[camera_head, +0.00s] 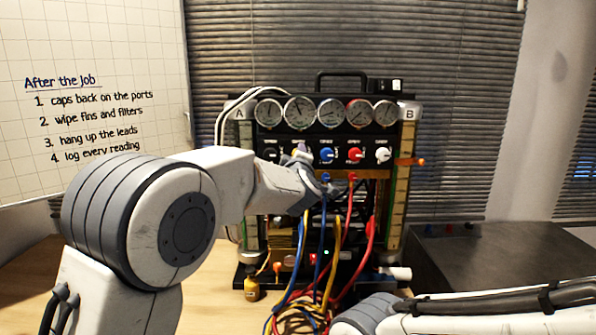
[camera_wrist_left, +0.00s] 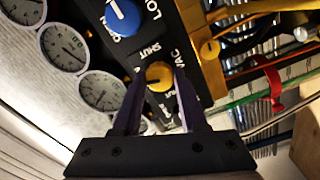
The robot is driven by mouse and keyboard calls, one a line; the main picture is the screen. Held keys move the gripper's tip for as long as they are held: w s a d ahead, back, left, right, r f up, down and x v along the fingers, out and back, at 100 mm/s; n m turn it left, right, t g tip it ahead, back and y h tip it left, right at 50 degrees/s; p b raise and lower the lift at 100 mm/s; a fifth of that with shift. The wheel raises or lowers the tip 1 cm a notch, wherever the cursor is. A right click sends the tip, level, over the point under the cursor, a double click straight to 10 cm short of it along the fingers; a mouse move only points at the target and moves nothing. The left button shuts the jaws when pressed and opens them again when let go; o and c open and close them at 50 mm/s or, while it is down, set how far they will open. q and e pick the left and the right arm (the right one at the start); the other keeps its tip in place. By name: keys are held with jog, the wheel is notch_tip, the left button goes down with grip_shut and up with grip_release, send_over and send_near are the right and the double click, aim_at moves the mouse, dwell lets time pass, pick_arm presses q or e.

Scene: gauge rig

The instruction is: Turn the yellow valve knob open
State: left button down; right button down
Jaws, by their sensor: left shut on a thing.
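The yellow valve knob (camera_wrist_left: 159,75) shows in the left wrist view on the black panel, beside the words VAC and SHUT. My left gripper (camera_wrist_left: 160,84) is shut on it, one dark finger on each side. In the head view my left gripper (camera_head: 302,152) reaches the knob row of the gauge rig (camera_head: 341,137) and hides the yellow knob. How far the knob is turned cannot be read. My right gripper is out of view; only part of my right arm shows at the bottom right.
A blue knob (camera_head: 327,155), a red knob (camera_head: 356,155) and a white knob (camera_head: 383,155) sit to the right in the same row. Several gauges (camera_head: 330,112) line the top. Blue, yellow and red hoses (camera_head: 369,245) hang below. A dark box (camera_head: 490,262) stands at right.

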pick_arm(q)
jog(key=shift+f+n+b, duration=0.15)
jog(key=shift+n+b, duration=0.95)
jog(key=shift+n, duration=0.3)
jog(key=shift+c, duration=2.2)
grip_release()
jog(key=s+b, duration=0.2)
jog(key=s, duration=0.8)
jog(key=shift+s, duration=0.25)
